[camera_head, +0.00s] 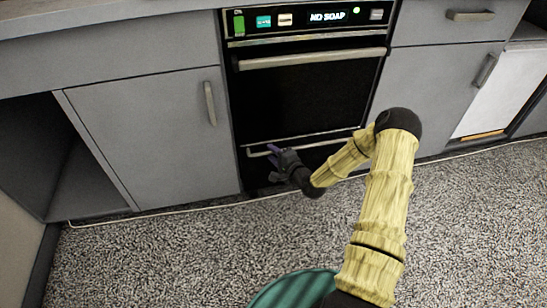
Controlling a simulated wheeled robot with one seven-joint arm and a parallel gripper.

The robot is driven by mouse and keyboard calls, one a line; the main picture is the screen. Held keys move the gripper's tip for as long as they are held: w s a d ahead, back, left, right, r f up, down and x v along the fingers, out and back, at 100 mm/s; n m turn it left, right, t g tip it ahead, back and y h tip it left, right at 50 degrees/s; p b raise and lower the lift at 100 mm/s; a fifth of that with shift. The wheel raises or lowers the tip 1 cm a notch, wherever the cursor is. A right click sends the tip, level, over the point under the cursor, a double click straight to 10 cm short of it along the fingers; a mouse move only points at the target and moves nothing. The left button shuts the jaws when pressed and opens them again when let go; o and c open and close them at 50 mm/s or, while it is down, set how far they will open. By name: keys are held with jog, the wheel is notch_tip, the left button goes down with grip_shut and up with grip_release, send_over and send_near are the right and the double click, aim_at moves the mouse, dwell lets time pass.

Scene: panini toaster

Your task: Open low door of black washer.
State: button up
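The black washer (305,95) is built in between grey cabinets. Its top panel (310,17) is lit and reads "NO SOAP". A large upper door with a light bar handle (312,59) is shut. Below it is the low door (325,154) with its own thin bar handle (258,154); it looks shut. My gripper (276,151) is at the left part of this low handle, with its fingers at or very near the bar. I cannot tell whether they touch it or close around it. My forearm and gripper hide part of the low door.
A grey cabinet door (150,130) with a vertical handle stands left of the washer, and an open cubby (85,180) is further left. Drawers (455,20) and a white panel (505,90) are at the right. The speckled floor (170,255) in front is clear.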

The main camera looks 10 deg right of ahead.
grip_shut()
jog(key=shift+s, duration=0.1)
dwell(0.3)
